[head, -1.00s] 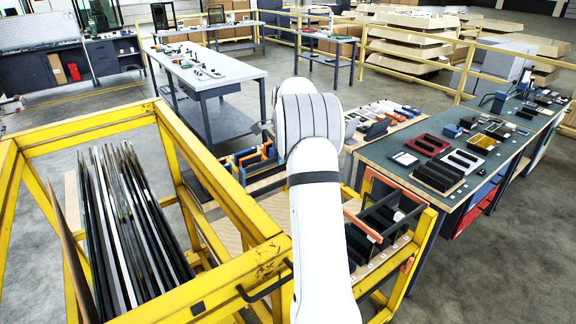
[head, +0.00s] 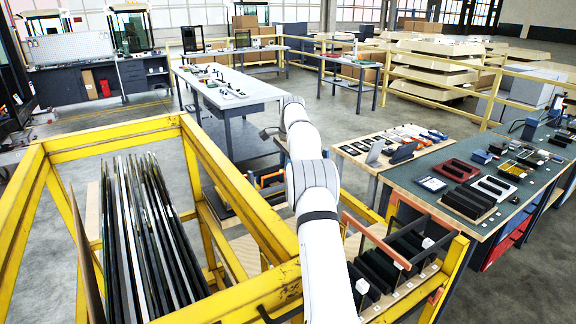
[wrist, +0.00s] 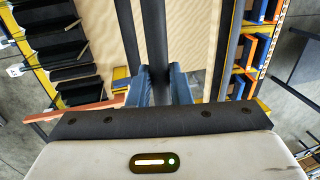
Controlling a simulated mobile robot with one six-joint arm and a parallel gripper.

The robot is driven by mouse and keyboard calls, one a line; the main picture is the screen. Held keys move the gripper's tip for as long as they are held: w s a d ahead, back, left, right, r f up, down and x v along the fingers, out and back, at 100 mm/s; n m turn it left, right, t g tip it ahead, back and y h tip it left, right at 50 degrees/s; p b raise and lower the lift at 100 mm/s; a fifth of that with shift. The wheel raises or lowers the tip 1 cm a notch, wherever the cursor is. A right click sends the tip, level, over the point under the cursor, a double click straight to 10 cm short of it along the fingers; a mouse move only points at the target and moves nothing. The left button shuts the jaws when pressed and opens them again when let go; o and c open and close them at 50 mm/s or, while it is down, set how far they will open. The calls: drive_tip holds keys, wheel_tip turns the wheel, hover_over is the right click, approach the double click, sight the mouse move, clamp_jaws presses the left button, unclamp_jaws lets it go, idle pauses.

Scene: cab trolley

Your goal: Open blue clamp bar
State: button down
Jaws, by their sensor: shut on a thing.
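In the wrist view my gripper (wrist: 159,88) has two blue-grey fingers closed on a dark bar (wrist: 154,40), which runs away from me over a pale wooden board. I cannot tell whether this dark bar belongs to the blue clamp bar. Blue and orange pieces (wrist: 263,42) show in a rack at the right of the wrist view. An orange bar (wrist: 82,111) lies at the left, close to my gripper. In the head view my white arm hides the gripper and what it holds.
A yellow frame (head: 225,170) with upright dark and white strips (head: 145,235) stands at left. A trolley section with orange bars (head: 375,240) and dark slots is right of my arm. A green-topped table (head: 400,180) stands further right. Open floor lies behind, around a grey table (head: 225,85).

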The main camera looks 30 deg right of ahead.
drive_tip(key=shift+w+a+f, duration=0.1)
drive_tip(key=shift+w+f, duration=0.05)
drive_tip(key=shift+f, duration=0.2)
drive_tip(key=c, duration=1.8)
unclamp_jaws()
drive_tip(key=o, duration=0.3)
drive_tip(key=shift+w+f, duration=0.35)
drive_tip(key=shift+w, duration=0.15)
drive_tip(key=shift+o, duration=0.8)
drive_tip(key=shift+r, duration=0.1)
drive_tip(key=shift+s+r, duration=0.1)
drive_tip(key=shift+r, duration=0.1)
drive_tip(key=r, duration=0.2)
drive_tip(key=s+r, duration=0.1)
drive_tip(key=r, duration=0.2)
drive_tip(key=r+p, duration=0.1)
drive_tip(key=r, duration=0.1)
drive_tip(key=shift+s+d+r, duration=0.2)
drive_tip(key=shift+s+r, duration=0.05)
